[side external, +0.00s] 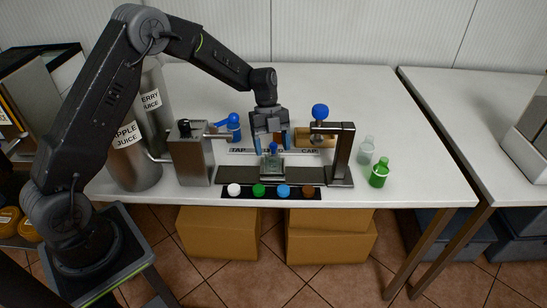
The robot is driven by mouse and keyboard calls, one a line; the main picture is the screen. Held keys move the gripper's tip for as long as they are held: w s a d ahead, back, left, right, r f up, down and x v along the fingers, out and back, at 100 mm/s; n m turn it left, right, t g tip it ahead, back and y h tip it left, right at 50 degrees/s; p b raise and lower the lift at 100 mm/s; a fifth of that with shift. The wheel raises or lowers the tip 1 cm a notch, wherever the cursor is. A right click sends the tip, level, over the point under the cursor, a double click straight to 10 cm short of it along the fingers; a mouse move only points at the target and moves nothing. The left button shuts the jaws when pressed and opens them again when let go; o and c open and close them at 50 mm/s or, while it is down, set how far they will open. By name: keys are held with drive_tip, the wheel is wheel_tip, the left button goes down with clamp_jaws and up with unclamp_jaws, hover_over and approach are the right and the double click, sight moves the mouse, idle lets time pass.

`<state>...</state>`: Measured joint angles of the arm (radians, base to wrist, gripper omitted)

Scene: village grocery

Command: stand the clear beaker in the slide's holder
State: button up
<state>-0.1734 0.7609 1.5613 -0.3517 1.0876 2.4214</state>
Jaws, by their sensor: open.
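My gripper (272,147) points down over the slide, a dark flat track (230,176) on the table's front part. Its two fingers are apart. A small clear vessel with a blue top (273,149), which may be the clear beaker, stands upright below and between the fingers. It appears to sit in the slide's holder, a pale greenish square block (272,172). The vessel's lower part is hard to make out against the holder. Whether a finger touches it, I cannot tell.
A steel tap post (192,157) stands left of the holder, and a press frame with a blue knob (320,111) stands right. A pale clear bottle (366,152) and a green bottle (379,175) stand farther right. Several coloured caps (258,190) line the front. Juice tanks (134,166) stand left.

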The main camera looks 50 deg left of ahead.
wheel_tip(320, 180, up, 14)
drive_tip(key=s+n+t+y, duration=0.1)
drive_tip(key=s+n, duration=0.2)
drive_tip(key=n, duration=0.1)
drive_tip(key=s+d+r+n+t+y, duration=0.1)
drive_tip(key=s+r+n+t, duration=0.2)
drive_tip(key=s+n, duration=0.6)
drive_tip(key=s+d+r+n+t+y, duration=0.2)
drive_tip(key=s+n, duration=0.8)
drive_tip(key=s, duration=0.5)
drive_tip(key=shift+s+d+r+t, duration=0.15)
drive_tip(key=shift+r+t, duration=0.55)
drive_tip(key=shift+t, duration=0.1)
